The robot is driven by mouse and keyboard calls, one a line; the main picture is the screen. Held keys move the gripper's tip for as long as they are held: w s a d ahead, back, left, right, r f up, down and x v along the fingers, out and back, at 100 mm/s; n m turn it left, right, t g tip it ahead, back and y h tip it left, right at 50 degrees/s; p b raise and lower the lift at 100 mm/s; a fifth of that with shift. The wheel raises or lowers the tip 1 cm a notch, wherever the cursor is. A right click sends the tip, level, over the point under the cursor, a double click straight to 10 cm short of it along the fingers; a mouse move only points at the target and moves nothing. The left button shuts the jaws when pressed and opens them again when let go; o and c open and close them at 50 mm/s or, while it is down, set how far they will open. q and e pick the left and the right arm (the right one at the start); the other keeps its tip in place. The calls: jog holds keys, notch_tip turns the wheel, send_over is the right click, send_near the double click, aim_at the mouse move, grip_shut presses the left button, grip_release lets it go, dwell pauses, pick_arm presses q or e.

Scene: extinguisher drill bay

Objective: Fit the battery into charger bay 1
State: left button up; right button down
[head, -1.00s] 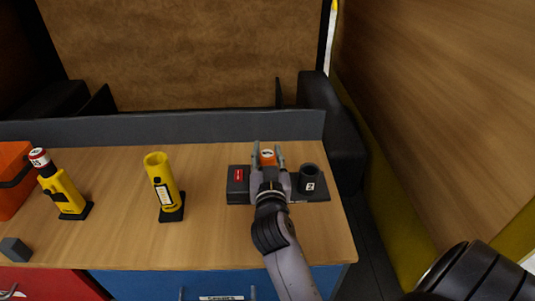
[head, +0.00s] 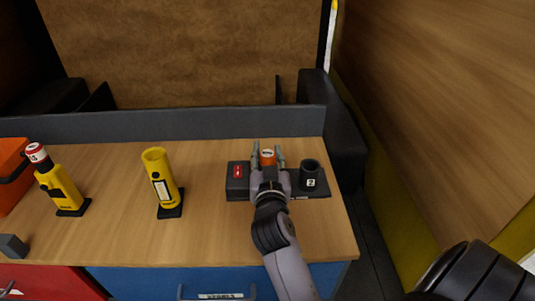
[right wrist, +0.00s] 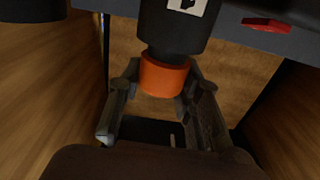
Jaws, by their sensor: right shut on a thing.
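The black charger (head: 237,194) stands at the right end of the counter, with a red label on its left block. Its right cup, bay 2 (head: 310,175), is marked 2 and looks empty. The orange battery (head: 267,158) is upright over the cup left of it, bay 1; its orange end also shows in the right wrist view (right wrist: 165,78). There it meets the mouth of the black cup (right wrist: 175,25), seemingly partly inside; the depth is hidden. My right gripper (head: 268,160) is shut on the battery, a finger on each side. My left gripper is not in view.
A yellow holder (head: 160,180) and a yellow device with a red-and-white top (head: 60,185) stand on the counter to the left. An orange case (head: 10,180) is at the far left. A low grey wall (head: 160,124) runs behind the charger.

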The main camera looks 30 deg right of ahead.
jog(key=shift+f+b, duration=0.6)
jog(key=shift+f, duration=0.05)
jog(key=c, duration=1.1)
grip_release()
jog(key=shift+r, duration=0.1)
jog(key=shift+o, duration=0.2)
